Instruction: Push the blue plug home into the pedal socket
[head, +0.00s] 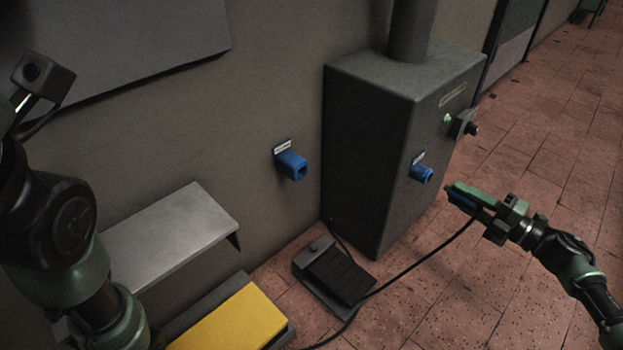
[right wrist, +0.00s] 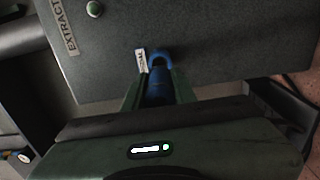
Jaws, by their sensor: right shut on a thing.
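My right gripper (head: 460,194) is shut on the blue plug (head: 463,202), just right of the grey cabinet. A black cable trails from it to the floor. A blue socket (head: 422,174) with a small label sticks out of the cabinet's side; a visible gap lies between it and the gripper. In the right wrist view the plug (right wrist: 158,92) sits between the green fingers, in line with the blue socket (right wrist: 161,57) beyond. That view does not clearly show whether they touch. My left arm is at the left edge; its gripper is not seen.
A second blue socket (head: 292,165) is on the wall. The grey cabinet (head: 375,150) carries a black knob (head: 472,129). A black foot pedal (head: 338,275) lies on the tiled floor. A grey shelf (head: 170,235) and yellow-topped step (head: 228,322) are at lower left. Floor at right is open.

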